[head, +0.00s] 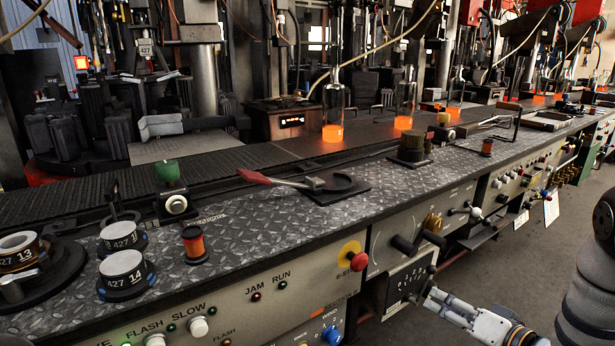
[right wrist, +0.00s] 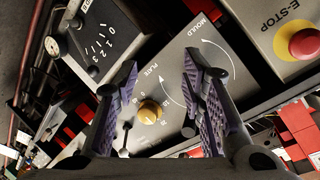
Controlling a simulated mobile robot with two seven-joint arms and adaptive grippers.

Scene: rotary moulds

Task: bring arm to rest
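My right gripper (head: 424,288) is low at the right in the head view, in front of the machine's front panel beside a black dial box (head: 397,290). In the right wrist view the right gripper (right wrist: 163,85) has its two padded fingers wide apart, with nothing held between them. Past the fingers is the mould and plate panel (right wrist: 190,50), with a brass knob (right wrist: 149,112) and a black handle (right wrist: 189,122). The knob appears in the gap between the fingers; I cannot tell any contact. My left gripper is not in view.
A red E-stop button (head: 358,261) is on the panel to the left. The bench top (head: 250,220) holds numbered moulds (head: 122,264), a red-handled tool (head: 285,181) and a thread spool (head: 194,243). Glowing glass (head: 333,132) stands behind. The floor (head: 530,250) at right is open.

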